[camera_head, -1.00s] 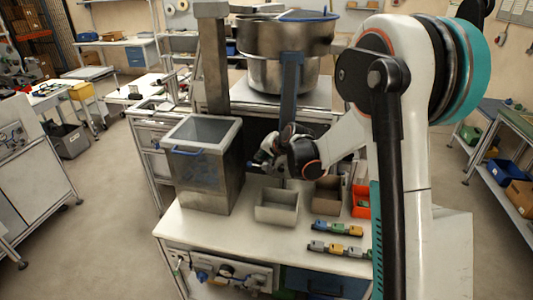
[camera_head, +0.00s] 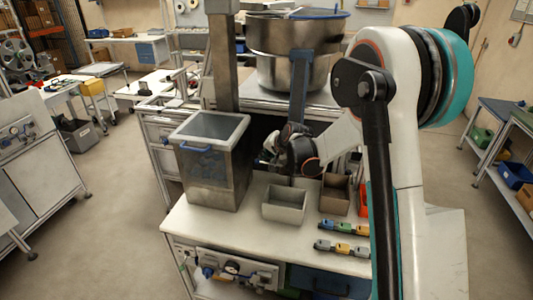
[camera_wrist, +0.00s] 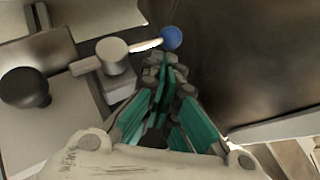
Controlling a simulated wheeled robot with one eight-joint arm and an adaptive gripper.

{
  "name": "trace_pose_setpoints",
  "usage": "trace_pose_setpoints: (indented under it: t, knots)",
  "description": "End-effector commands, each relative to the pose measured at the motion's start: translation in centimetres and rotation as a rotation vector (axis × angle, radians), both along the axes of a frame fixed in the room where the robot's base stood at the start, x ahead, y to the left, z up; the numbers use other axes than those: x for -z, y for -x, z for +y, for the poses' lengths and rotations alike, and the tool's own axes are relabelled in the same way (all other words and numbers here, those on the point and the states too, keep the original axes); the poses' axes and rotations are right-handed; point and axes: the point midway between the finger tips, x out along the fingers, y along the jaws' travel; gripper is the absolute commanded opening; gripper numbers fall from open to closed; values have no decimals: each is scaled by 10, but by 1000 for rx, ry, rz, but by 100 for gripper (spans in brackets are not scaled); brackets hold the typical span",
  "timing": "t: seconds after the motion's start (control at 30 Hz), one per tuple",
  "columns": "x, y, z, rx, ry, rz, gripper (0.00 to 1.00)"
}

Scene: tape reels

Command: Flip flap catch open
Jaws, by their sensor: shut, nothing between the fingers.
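In the wrist view, a small lever with a pale arm and a blue ball end (camera_wrist: 172,38) turns on a round grey hub (camera_wrist: 112,56); it looks like the flap catch. My gripper (camera_wrist: 170,68) is shut and empty, its fingertips just below the blue ball. Whether they touch it I cannot tell. A black round knob (camera_wrist: 25,88) sits left of the hub, on a pale plate. In the head view, my gripper (camera_head: 268,160) is beside the right side of the steel bin (camera_head: 208,178); the catch is too small or hidden there.
A large steel bowl (camera_head: 283,72) on a column stands behind my gripper. Below are a grey open box (camera_head: 284,205), a brown box (camera_head: 336,194) and several coloured small parts (camera_head: 343,227) on the white bench (camera_head: 225,228). A dark metal wall (camera_wrist: 245,60) fills the wrist view's right.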

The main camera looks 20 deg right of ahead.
Motion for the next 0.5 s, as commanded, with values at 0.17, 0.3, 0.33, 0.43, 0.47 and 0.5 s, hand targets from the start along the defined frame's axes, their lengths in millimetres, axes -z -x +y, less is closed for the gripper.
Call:
trace_pose_setpoints:
  t: [0.17,0.3,0.33,0.43,0.47,0.5]
  knots:
    - [1,0,1,0,21,12,0]
    - [1,-1,1,0,40,24,0]
    - [2,-1,1,0,44,27,0]
    - [2,-1,2,-1,61,36,0]
    - [3,-1,2,-1,66,39,0]
    - [3,-1,3,-1,73,42,0]
